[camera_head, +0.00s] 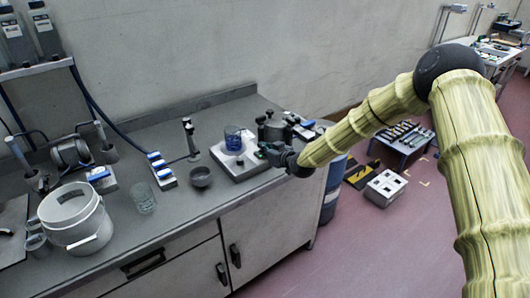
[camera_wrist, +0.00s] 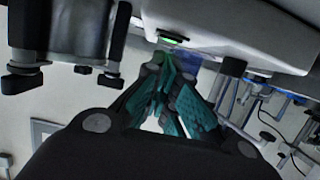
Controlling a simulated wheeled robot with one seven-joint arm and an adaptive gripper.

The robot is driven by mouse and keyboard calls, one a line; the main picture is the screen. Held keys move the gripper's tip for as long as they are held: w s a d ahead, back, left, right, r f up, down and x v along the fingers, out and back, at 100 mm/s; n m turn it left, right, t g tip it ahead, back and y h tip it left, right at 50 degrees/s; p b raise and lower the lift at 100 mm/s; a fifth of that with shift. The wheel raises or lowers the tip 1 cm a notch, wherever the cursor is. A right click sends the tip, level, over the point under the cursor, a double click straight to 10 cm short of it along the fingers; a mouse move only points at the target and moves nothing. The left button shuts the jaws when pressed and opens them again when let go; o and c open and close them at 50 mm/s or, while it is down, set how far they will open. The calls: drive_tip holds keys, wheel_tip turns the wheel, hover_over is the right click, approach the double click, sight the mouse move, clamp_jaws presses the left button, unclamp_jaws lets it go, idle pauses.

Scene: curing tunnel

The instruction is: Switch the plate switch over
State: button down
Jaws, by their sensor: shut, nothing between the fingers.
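The white plate unit (camera_head: 228,167) stands on the grey bench, with a glass beaker of blue liquid (camera_head: 234,139) on top. In the wrist view the unit's pale body (camera_wrist: 225,40) runs across the top. Its switch (camera_wrist: 168,40) shows as a small green-lit piece in a dark surround; I cannot tell which way it is set. My gripper (camera_wrist: 168,66) is shut and empty, its teal-padded fingers pointing at the switch, tips just by it. Whether they touch is unclear. In the head view my gripper (camera_head: 264,152) is at the unit's right side, where the switch is hidden.
Dark metal pieces (camera_head: 271,130) stand close behind my gripper. A dark bowl (camera_head: 201,177), a glass (camera_head: 143,199) and a white bucket (camera_head: 77,217) stand to the left. A blue drum (camera_head: 331,198) is beyond the bench end. The bench front is clear.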

wheel_tip(320, 180, up, 4)
drive_tip(key=shift+s+d+f+p, duration=0.15)
drive_tip(key=shift+f+p, duration=0.1)
drive_tip(key=shift+p, duration=0.1)
drive_tip(key=s+d+b, duration=0.3)
drive_tip(key=s+d, duration=0.2)
drive_tip(key=s, duration=0.3)
drive_tip(key=shift+s+d+r+b, duration=0.15)
drive_tip(key=shift+d+r+b, duration=0.15)
drive_tip(key=shift+b, duration=0.1)
drive_tip(key=shift+a, duration=0.1)
drive_tip(key=s+d+f+m+g+h, duration=0.2)
drive_tip(key=s+f+g, duration=0.1)
drive_tip(key=s+f, duration=1.05)
drive_tip(key=s+d+f+m+g+h, duration=0.1)
drive_tip(key=s+f+m+g+h, duration=0.15)
drive_tip(key=s+f, duration=1.05)
drive_tip(key=s+d+f+m+g+h, duration=0.1)
drive_tip(key=s+d+f+g, duration=0.1)
drive_tip(key=s, duration=0.7)
drive_tip(key=s+d+f+g+h, duration=0.1)
drive_tip(key=s+d+f+g, duration=0.1)
drive_tip(key=s, duration=0.8)
drive_tip(key=s+d+f+m+g+h, duration=0.1)
drive_tip(key=s+d+f, duration=0.3)
drive_tip(key=s, duration=0.6)
drive_tip(key=shift+s+d+m+g, duration=0.15)
drive_tip(key=shift+d+m+g, duration=0.2)
drive_tip(key=shift+d+g, duration=0.65)
